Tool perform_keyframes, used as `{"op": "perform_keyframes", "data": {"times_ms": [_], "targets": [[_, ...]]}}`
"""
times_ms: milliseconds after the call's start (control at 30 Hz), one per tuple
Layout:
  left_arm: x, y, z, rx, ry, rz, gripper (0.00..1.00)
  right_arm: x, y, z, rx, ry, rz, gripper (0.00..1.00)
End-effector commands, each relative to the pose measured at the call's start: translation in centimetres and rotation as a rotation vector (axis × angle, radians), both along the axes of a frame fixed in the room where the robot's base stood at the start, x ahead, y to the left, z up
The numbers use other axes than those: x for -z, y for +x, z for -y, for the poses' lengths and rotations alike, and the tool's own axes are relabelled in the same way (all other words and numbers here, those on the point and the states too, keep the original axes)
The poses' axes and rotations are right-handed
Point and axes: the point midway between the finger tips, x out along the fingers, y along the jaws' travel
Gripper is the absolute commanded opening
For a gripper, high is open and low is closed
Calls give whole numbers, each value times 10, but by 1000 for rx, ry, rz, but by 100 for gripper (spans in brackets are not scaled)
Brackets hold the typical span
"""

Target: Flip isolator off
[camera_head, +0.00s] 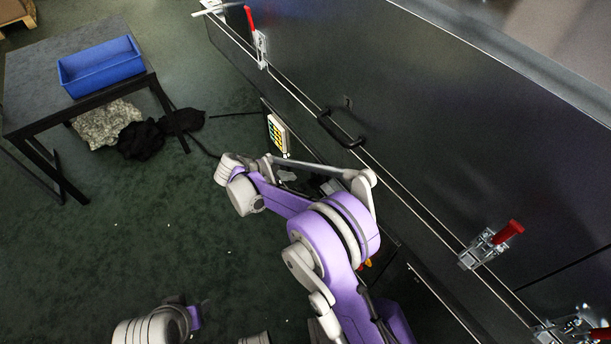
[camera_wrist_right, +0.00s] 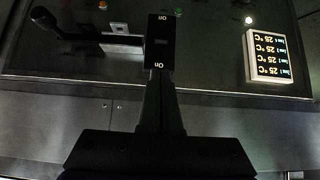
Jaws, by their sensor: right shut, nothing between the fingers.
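In the right wrist view, a black plate (camera_wrist_right: 160,25) with small white lettering at top and bottom is on the dark panel. A black lever with a round knob (camera_wrist_right: 42,16) extends left beside it, over a grey bracket (camera_wrist_right: 122,42). This looks like the isolator; I cannot tell its switch position. My right gripper (camera_wrist_right: 160,78) is shut and empty, its tips at the plate's lower edge; contact is unclear. In the head view my right arm largely hides the gripper and this panel area. My left arm shows at the bottom edge; its gripper is out of view.
A temperature display (camera_head: 277,134) is on the machine side, also in the wrist view (camera_wrist_right: 270,57). The machine has a black handle (camera_head: 341,128) and red-handled clamps (camera_head: 490,245). A table (camera_head: 25,85) with a blue bin (camera_head: 100,68) stands left. Green floor lies between.

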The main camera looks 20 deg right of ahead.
Motion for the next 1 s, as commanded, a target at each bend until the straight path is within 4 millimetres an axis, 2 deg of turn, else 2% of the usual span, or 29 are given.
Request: {"op": "perform_keyframes", "data": {"times_ms": [267, 700, 1000], "targets": [[4, 0, 0, 0, 0, -1, 50, 8, 3, 7, 1, 1, -1, 0], [23, 3, 0, 0, 0, -7, 50, 60, 21, 58, 1, 0, -1, 0], [26, 3, 0, 0, 0, -8, 50, 69, 25, 68, -1, 1, 0, 0]]}}
